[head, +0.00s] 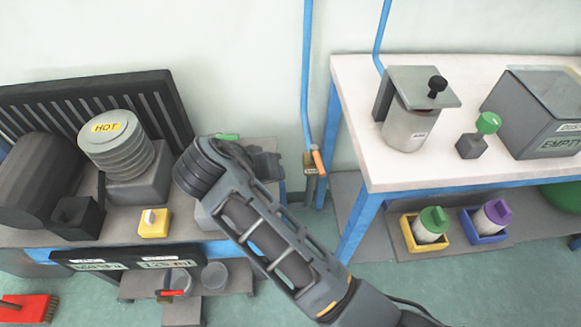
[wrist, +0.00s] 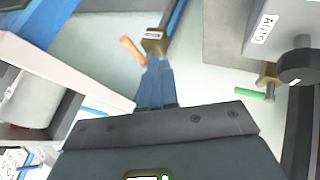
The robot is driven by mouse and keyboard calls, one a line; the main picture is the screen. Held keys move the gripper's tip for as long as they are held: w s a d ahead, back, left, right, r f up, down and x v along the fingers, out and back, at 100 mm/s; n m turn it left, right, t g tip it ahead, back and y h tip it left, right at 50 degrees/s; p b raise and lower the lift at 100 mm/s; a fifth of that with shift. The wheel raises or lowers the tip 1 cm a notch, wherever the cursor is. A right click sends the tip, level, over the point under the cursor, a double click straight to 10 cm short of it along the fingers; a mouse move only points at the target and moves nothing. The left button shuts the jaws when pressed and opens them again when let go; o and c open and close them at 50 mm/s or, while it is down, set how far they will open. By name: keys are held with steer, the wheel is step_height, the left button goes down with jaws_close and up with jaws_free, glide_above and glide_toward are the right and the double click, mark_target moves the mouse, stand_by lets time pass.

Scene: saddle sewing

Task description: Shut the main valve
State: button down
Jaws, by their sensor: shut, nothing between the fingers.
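The main valve seems to be the brass valve body (head: 310,169) with an orange lever (head: 319,163), at the lower end of the blue wall pipe in the head view. The lever slants steeply downward there. In the wrist view the brass body (wrist: 153,46) bears a small label I cannot read, and the orange lever (wrist: 132,50) sticks out to its left. My gripper (wrist: 157,64) is shut and empty, its blue fingertips pointing at the valve just below it in the picture. Touch cannot be judged. In the head view my forearm partly hides the gripper, left of the valve.
A second valve with a green lever (wrist: 250,93) is right of my fingers. A white-topped bench (head: 350,100) stands right of the pipe. The left bench holds a ribbed cylinder marked HOT (head: 115,145) and a yellow switch box (head: 154,224). Open wall lies around the pipe.

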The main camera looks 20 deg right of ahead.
mark_target(318, 164)
steer(key=w+d+f+p, duration=0.1)
steer(key=w+d+f, duration=0.1)
steer(key=d+f, duration=0.4)
steer(key=shift+d+f, duration=0.15)
steer(key=shift+d, duration=1.35)
steer(key=shift+d+p, duration=0.15)
steer(key=shift+p, duration=0.2)
steer(key=shift+s+d+n+t, duration=0.1)
steer(key=shift+d+n+t, duration=0.05)
steer(key=shift+n+t, duration=0.2)
